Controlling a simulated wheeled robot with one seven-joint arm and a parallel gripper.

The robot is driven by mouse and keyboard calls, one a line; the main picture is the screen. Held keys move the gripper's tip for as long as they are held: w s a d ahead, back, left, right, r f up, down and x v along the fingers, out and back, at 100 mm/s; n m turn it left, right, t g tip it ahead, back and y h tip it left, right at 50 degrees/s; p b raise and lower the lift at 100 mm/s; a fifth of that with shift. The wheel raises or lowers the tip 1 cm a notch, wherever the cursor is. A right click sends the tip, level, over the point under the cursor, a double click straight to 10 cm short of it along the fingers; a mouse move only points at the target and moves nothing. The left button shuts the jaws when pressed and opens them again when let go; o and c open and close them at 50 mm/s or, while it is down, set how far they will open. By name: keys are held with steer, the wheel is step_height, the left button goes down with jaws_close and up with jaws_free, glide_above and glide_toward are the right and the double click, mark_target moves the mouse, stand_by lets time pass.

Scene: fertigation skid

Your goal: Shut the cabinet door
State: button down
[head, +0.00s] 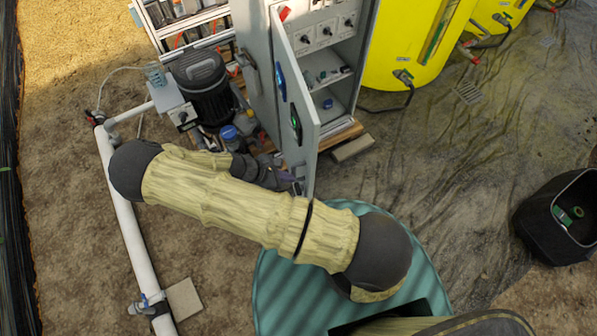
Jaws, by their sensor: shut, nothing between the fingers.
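The grey cabinet (260,60) stands at the top centre. Its door (307,135) is swung open toward me, seen nearly edge-on. A blue item and a dark item with green show on the door's left face. The opening shows a panel of dark knobs and shelves with small items. My gripper (296,186) is small and dark, partly hidden behind my arm. It is shut and empty, close to the lower free end of the door on its left side. I cannot tell whether it touches the door.
A dark motor pump (202,85) stands left of the cabinet, near a white pipe (130,225). Yellow tanks (408,45) stand to the right. A flat block (352,147) lies by the cabinet's base. A black bin (545,215) is at far right. The ground between is open.

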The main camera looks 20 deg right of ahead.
mark_target(308, 176)
steer(key=d+p, duration=0.1)
steer(key=d, duration=0.2)
steer(key=shift+d+r, duration=0.15)
steer(key=shift+d, duration=0.25)
